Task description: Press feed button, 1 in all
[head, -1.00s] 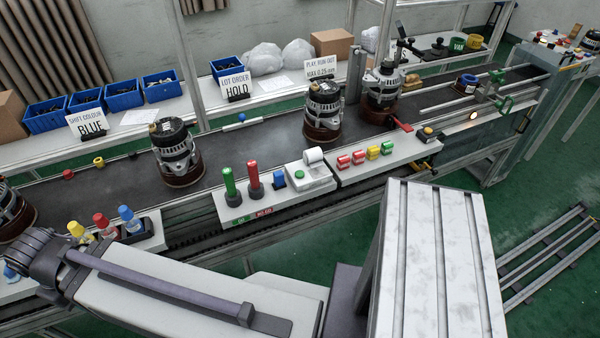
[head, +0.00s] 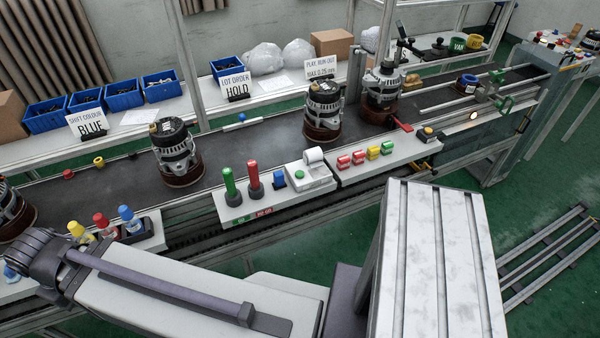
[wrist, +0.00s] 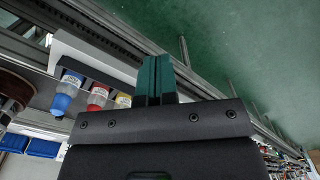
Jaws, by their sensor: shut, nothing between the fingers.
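A small box with a yellow button (head: 428,131) sits at the near side of the conveyor, right of the coloured rolls. A green button (head: 327,172) is on the white printer-like unit near the middle. No label tells me which is the feed button. My gripper (wrist: 157,75) shows in the wrist view with its teal fingers together and empty. It is beside the rail with blue, red and yellow-capped bottles, far left of both buttons. In the head view my wrist is at the lower left, and the fingertips cannot be made out.
Several alternators stand on the dark conveyor (head: 235,150). Green and red upright gauges (head: 229,183) stand on the near ledge, left of the printer. Capped bottles (head: 131,218) stand in a holder at left. A lamp (head: 474,115) glows at right. Blue bins line the back shelf.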

